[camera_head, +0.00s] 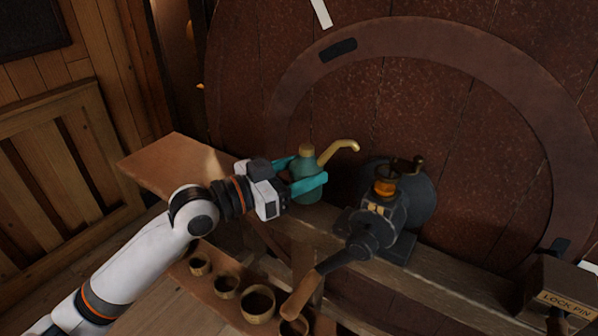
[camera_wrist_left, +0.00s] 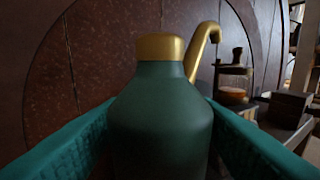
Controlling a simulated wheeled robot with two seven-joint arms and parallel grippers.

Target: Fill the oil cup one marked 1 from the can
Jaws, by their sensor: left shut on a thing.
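The can (camera_head: 306,168) is a green bottle-shaped oil can with a brass cap and a curved brass spout pointing right. It stands upright between the teal fingers of my left gripper (camera_head: 305,178), which is shut on it. In the left wrist view the can (camera_wrist_left: 160,125) fills the middle, with a finger on each side. The oil cup (camera_head: 385,187), with amber contents, sits on top of the dark machine, to the right of the spout tip. It also shows in the left wrist view (camera_wrist_left: 233,95). My right gripper is not in view.
A dark machine (camera_head: 400,240) with a wooden-handled crank (camera_head: 303,295) stands on the wooden bench (camera_head: 455,282). Several round wooden cups (camera_head: 258,303) sit at the front. A "LOCK PIN" box (camera_head: 562,290) is at the right. A big dark red round wall (camera_head: 420,100) rises behind.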

